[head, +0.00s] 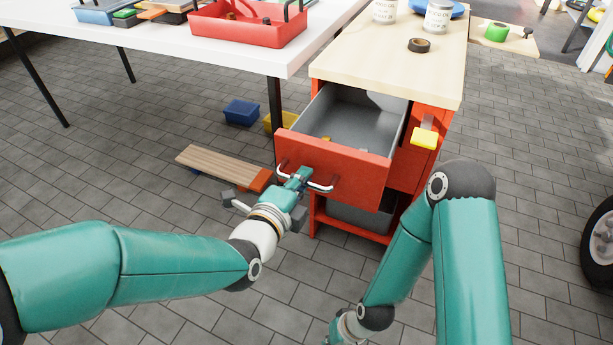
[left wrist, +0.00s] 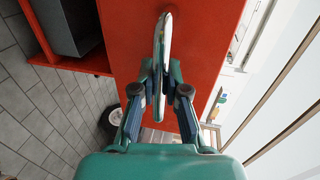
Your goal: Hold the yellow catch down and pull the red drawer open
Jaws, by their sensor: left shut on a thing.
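The red drawer (head: 330,163) stands pulled out of the workbench, and its grey inside shows with a few small yellow things in it. My left gripper (head: 298,178) is shut on the drawer's metal handle (head: 322,187), near the handle's middle. In the left wrist view the fingers (left wrist: 161,75) close around the handle (left wrist: 163,35) in front of the red drawer front (left wrist: 200,50). The yellow catch (head: 424,138) sticks out at the bench's right side, with nothing touching it. My right arm folds down at the lower middle; its gripper is out of view.
The wooden bench top (head: 385,65) carries cans and a dark tape roll (head: 419,45). A white table (head: 270,60) with a red tote (head: 250,28) stands at the left. A board (head: 220,165) and blue bin (head: 241,112) lie on the floor.

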